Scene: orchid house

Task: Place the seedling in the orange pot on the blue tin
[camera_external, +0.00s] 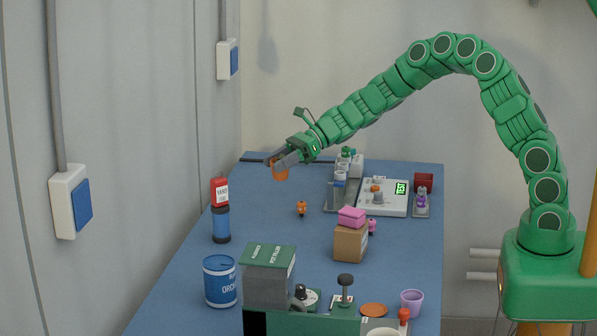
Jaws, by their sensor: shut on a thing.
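My gripper (279,161) is at the end of the green arm, raised above the far left part of the blue table. It is shut on an orange pot (281,174), which is partly hidden by the fingers. I cannot make out a seedling in it. A blue tin (220,290) with white lettering stands upright at the near left of the table. The gripper and pot are well behind the tin in the picture, to its right and higher up.
A dark blue cylinder (221,230) with a red labelled block (219,191) on top stands behind the tin. A green-lidded container (269,278) stands just right of the tin. A cardboard box (351,241) carries a pink block (351,217). A small orange figure (301,208) stands mid-table.

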